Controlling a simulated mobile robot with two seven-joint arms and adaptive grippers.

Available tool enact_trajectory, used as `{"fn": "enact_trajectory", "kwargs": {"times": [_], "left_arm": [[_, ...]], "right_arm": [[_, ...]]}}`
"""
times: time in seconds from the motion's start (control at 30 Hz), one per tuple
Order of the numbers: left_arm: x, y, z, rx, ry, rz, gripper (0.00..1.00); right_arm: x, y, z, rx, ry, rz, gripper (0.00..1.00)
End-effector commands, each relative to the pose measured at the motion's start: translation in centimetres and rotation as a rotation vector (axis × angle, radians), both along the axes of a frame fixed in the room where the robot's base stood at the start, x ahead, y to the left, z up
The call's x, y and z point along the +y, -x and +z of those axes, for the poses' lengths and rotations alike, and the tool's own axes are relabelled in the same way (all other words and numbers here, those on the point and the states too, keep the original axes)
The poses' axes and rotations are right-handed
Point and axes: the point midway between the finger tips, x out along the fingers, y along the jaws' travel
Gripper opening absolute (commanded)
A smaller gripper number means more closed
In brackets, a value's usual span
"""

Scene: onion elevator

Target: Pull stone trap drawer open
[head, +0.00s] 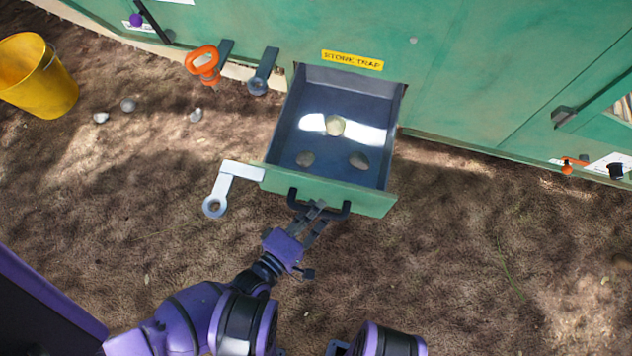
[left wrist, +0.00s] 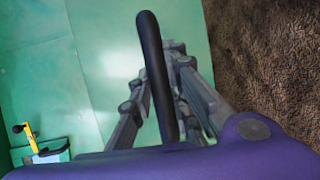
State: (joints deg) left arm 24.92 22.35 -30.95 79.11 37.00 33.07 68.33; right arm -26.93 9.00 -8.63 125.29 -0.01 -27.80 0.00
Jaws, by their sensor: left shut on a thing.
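The stone trap drawer (head: 283,187) stands out from the green machine, below the yellow "STONE TRAP" label (head: 352,60). In the left wrist view the dark handle (left wrist: 156,70) runs between the gripper's fingers (left wrist: 165,100). My right gripper is not in view.
A pale latch arm (head: 228,185) sticks out at the drawer's left front corner. An orange padlock (head: 203,65) hangs on the machine. A yellow bucket (head: 38,78) and a few stones (head: 128,104) are on the ground at left. The brown ground at right is clear.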

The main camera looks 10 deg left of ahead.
Motion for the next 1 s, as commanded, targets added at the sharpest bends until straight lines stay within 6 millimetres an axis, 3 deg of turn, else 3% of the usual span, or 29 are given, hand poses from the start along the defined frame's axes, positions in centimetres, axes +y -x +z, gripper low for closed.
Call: {"fn": "enact_trajectory", "kwargs": {"times": [0.2, 0.23, 0.4, 0.77, 1.0], "left_arm": [[0.1, -0.2, 0.1, -0.003, 0.006, 0.005, 0.0], [0.1, -0.2, 0.1, -0.003, 0.006, 0.005, 0.17], [0.1, -0.2, 0.1, -0.003, 0.004, 0.004, 0.36], [0.3, 0.4, 0.1, 0.0, 0.001, 0.002, 0.36], [1.9, 4.3, 0.8, 0.002, 0.0, 0.001, 0.36]], "right_arm": [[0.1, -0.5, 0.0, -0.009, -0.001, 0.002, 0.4], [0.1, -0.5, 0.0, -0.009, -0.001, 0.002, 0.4], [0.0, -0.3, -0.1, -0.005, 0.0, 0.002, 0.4], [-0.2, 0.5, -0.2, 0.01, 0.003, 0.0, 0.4], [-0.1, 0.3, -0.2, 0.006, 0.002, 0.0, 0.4]]}}
